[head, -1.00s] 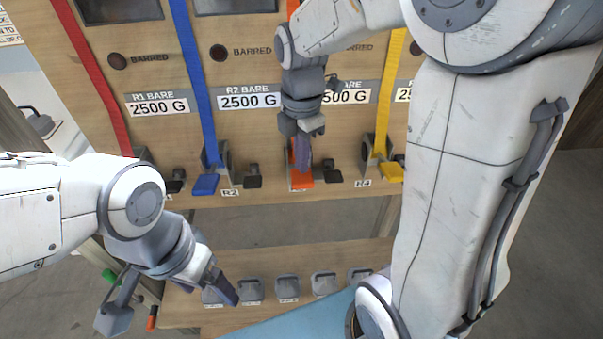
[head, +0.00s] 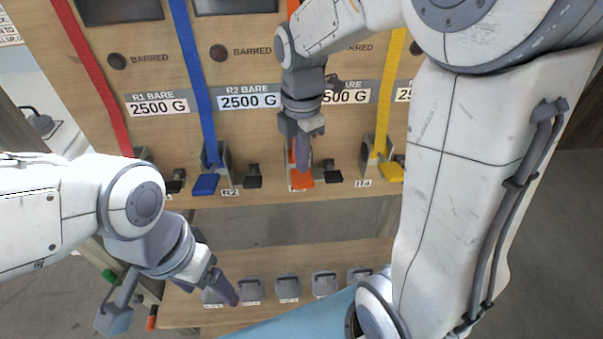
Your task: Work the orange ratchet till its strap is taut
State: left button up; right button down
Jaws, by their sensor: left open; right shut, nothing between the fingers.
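The orange ratchet handle (head: 301,180) shows at the lower edge of the upright board, third from the left. My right gripper (head: 303,165) points down directly in front of it, shut and empty; its fingers overlap the handle in the picture, and I cannot tell whether they touch it. The orange strap (head: 292,8) shows only at the top edge; my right arm hides most of it, so its tautness cannot be judged. My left gripper (head: 175,308) is open and empty at the lower left, apart from the ratchets.
A blue ratchet handle (head: 206,185) and a yellow one (head: 390,171) flank the orange one, with a blue strap (head: 200,80), a yellow strap (head: 387,90) and a red strap (head: 95,80). Several grey weights (head: 288,289) stand on a lower shelf (head: 320,258).

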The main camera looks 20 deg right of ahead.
aim_at(302, 177)
dwell(0.3)
jog(key=shift+s+a+f+b, duration=0.1)
jog(key=shift+s+f+b, duration=0.05)
jog(key=shift+f+b, duration=1.35)
jog(key=shift+s+f+b, duration=0.15)
jog(key=shift+f+b, duration=0.75)
jog(key=shift+f, duration=1.05)
jog(key=shift+f+b, duration=0.35)
jog(key=shift+f, duration=0.3)
jog(key=r+p, duration=0.8)
jog(key=shift+w+r, duration=0.2)
jog(key=shift+w, duration=0.05)
jog(key=shift+f, duration=0.15)
